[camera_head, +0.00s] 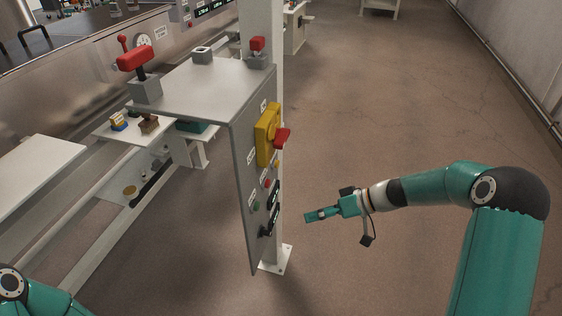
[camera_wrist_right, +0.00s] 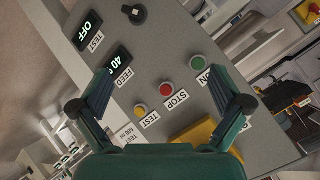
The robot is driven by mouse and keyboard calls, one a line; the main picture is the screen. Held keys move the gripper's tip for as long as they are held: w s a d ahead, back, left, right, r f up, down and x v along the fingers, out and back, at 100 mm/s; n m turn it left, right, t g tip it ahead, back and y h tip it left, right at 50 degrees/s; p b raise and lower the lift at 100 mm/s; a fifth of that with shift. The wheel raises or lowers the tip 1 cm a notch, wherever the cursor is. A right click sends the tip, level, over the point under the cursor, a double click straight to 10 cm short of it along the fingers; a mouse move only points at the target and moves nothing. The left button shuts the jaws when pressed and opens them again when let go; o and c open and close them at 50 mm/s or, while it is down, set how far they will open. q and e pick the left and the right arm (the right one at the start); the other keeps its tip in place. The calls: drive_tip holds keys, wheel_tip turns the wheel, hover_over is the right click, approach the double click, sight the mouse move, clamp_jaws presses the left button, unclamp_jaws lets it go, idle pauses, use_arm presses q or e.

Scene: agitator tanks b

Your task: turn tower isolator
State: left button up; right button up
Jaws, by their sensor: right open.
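A yellow isolator plate (camera_head: 266,134) with a red handle (camera_head: 282,138) sits on the upright grey panel (camera_head: 243,178) of the column box. In the right wrist view, part of the yellow plate (camera_wrist_right: 197,134) shows at the bottom right, partly hidden by my gripper; its red handle cannot be made out there. My right gripper (camera_head: 310,216) is open and empty, to the right of the panel and below the handle, apart from both. In its wrist view the fingers (camera_wrist_right: 160,80) frame the panel buttons. My left gripper is out of view; only a piece of its arm shows.
The panel has a red STOP button (camera_wrist_right: 168,90), a green button (camera_wrist_right: 198,63), a yellow TEST button (camera_wrist_right: 140,110), a black knob (camera_wrist_right: 134,13) and displays. Open floor (camera_head: 400,110) lies to the right.

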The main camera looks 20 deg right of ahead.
drive_tip(key=w+d+r+n+t+y+b, duration=0.35)
drive_tip(key=d+r, duration=0.25)
drive_tip(key=r, duration=0.4)
drive_tip(key=n+t+y, duration=0.1)
drive_tip(key=n+t, duration=0.1)
drive_tip(key=n, duration=0.2)
approach(287, 138)
drive_tip(key=shift+g, duration=0.25)
drive_tip(key=p+x, duration=0.2)
drive_tip(key=x, duration=0.9)
drive_tip(key=shift+w+r, duration=0.1)
drive_tip(key=shift+r, duration=0.05)
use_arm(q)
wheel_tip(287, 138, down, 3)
